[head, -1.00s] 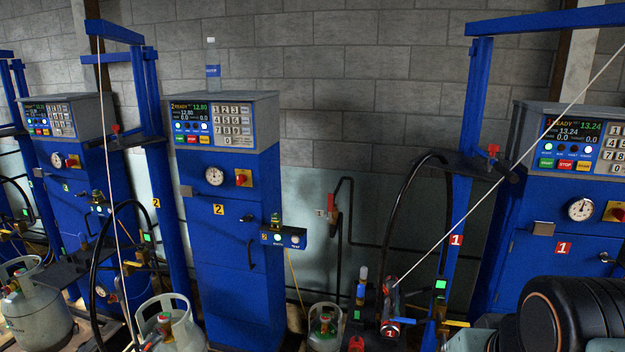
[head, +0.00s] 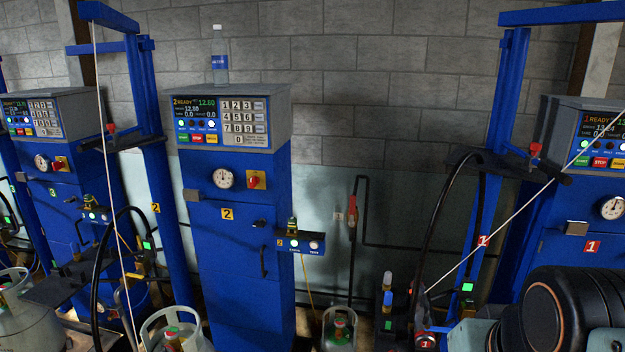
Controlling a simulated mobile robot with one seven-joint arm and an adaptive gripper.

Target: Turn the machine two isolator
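Machine two is the blue cabinet (head: 238,255) left of the picture's middle, marked with a yellow "2" label (head: 227,214). Its isolator (head: 255,180) is a small red rotary knob on a yellow square plate, right of the round white gauge (head: 223,178) and below the display panel. The knob's exact angle is too small to read. Machine two's screen (head: 195,107) reads "READY" and 12.80. Only a dark part of my arm shows at the lower right, in front of machine one; my gripper's fingers are not in view.
Machine one (head: 575,240) stands at the right and machine three (head: 65,200) at the left. A water bottle (head: 219,62) stands on machine two. A button box (head: 301,242) juts from its right side. Gas cylinders (head: 338,328) and hoses stand low in front. Thin cables hang across the view.

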